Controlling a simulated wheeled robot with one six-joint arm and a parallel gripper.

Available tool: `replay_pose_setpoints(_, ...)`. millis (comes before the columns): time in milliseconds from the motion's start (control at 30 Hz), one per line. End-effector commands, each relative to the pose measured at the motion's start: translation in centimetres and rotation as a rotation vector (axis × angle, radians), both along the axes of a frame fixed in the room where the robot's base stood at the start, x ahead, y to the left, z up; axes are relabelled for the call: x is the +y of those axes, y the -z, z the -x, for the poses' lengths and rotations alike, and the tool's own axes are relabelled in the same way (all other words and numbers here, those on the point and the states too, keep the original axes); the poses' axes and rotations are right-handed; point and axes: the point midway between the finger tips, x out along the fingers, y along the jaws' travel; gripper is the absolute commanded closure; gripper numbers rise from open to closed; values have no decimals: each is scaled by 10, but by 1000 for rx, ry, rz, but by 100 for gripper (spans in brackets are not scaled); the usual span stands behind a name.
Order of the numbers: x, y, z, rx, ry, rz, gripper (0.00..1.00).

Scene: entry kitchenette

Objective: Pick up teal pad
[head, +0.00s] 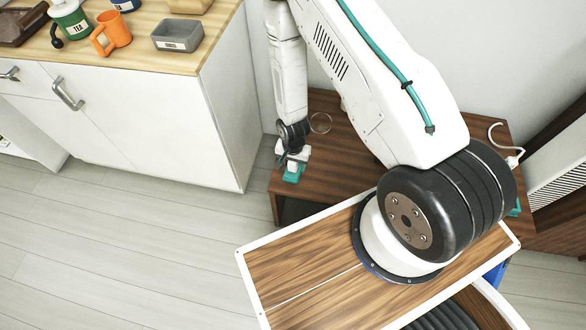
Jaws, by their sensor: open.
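My gripper (291,157) points down over the left end of a low brown wooden bench (345,128). It is open. A teal piece (293,174) shows right at its tips, low over the bench top. I cannot tell whether this is the teal pad under the jaws or part of the fingers, nor whether it touches the bench. Another small teal bit (516,208) shows at the bench's right end, mostly hidden behind my arm's base joint.
A clear round thing (320,122) is on the bench. A white cable (505,143) lies at right. Floor at left is clear.

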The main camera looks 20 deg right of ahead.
Motion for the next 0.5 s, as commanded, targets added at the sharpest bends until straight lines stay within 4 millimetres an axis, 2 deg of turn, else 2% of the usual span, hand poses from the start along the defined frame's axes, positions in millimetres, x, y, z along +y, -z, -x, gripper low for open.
replay_pose_setpoints(233,0,2,0,0,0,0,44)
replay_pose_setpoints(267,0,2,0,0,0,0,49)
replay_pose_setpoints(400,0,2,0,0,0,0,88)
replay_pose_setpoints(433,0,2,0,0,0,0,93)
replay_pose_setpoints(500,0,2,0,0,0,0,93)
